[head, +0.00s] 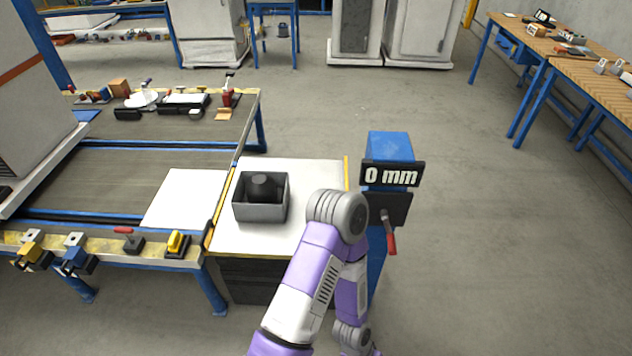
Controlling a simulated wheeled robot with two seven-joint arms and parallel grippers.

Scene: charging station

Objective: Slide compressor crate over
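The compressor crate (258,213) is a small grey open-topped box with a dark rounded compressor (262,187) inside. It stands on a white table top (230,238), left of my bent purple and white arm. The arm comes in from the bottom and bends at a grey joint near the crate's right side, with a gap between them. A red-handled lever (390,240) hangs below the sign. Neither gripper shows.
A white plate (180,198) lies left of the table on a long bench with a dark, belt-like surface (120,180). Clamps and tools line the bench's near and far rails. Yellow strips mark the table's left and right edges. The floor at right is open.

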